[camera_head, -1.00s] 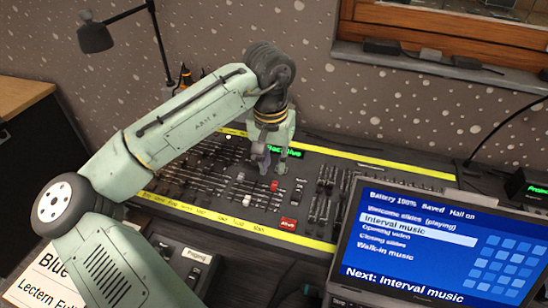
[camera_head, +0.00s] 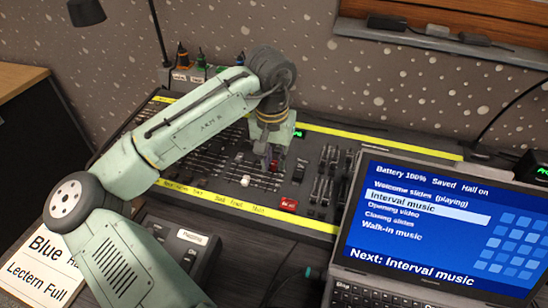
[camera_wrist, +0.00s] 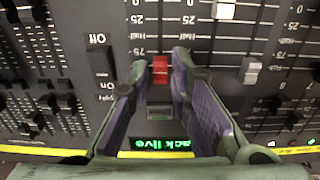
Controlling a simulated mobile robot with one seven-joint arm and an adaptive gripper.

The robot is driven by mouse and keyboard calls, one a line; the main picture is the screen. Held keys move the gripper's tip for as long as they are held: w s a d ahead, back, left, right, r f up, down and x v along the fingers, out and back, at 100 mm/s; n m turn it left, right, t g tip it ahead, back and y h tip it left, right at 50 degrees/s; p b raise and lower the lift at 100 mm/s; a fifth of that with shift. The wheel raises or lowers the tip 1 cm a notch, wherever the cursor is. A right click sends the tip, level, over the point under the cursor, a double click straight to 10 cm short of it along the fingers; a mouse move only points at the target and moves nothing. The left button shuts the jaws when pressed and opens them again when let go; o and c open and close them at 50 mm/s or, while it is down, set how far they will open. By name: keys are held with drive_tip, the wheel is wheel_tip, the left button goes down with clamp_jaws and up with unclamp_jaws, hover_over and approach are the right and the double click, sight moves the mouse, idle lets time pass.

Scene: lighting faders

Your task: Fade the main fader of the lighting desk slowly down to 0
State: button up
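The lighting desk (camera_head: 330,226) lies under my arm. A red fader cap (camera_wrist: 160,68), which looks like the main fader, stands close to its 75 mark in the wrist view, on the side away from Half. It also shows beside my fingers in the head view (camera_head: 273,165). My gripper (camera_wrist: 161,62) is open, with its purple-padded fingers on either side of the cap. A gap shows on both sides, so the fingers do not appear to press on it. The lower finger parts hide some of the panel.
White-capped faders (camera_wrist: 250,70) stand to the right in the wrist view. An On/Off rocker switch (camera_wrist: 101,62) is to the left. A green-lit display (camera_wrist: 161,143) lies below the red cap. A red button (camera_head: 288,204) and a laptop (camera_head: 430,225) are nearby.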

clamp_jaws()
